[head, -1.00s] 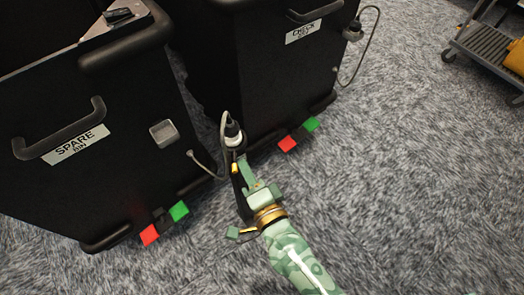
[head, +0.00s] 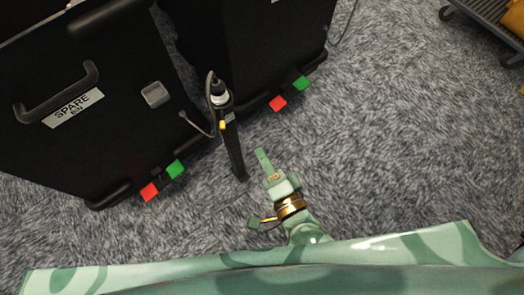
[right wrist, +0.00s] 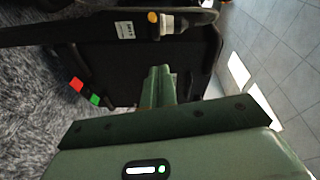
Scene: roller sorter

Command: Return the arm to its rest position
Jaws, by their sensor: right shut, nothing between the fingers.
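My right gripper (head: 262,158) is green, shut and empty. It is over the grey carpet in the head view, to the right of a thin black post (head: 232,150) and apart from it. Its closed fingers (right wrist: 160,82) also show in the right wrist view. A wide green camouflage link of my own body crosses the bottom of the head view and hides the floor there. My left gripper is not in view.
The black spare bin (head: 110,130) stands at left, with red (head: 150,192) and green (head: 176,168) pedals. A second black bin (head: 270,50) stands behind the post. A cable hangs at the post's top. A grey cart (head: 485,22) is at top right. Carpet on the right is clear.

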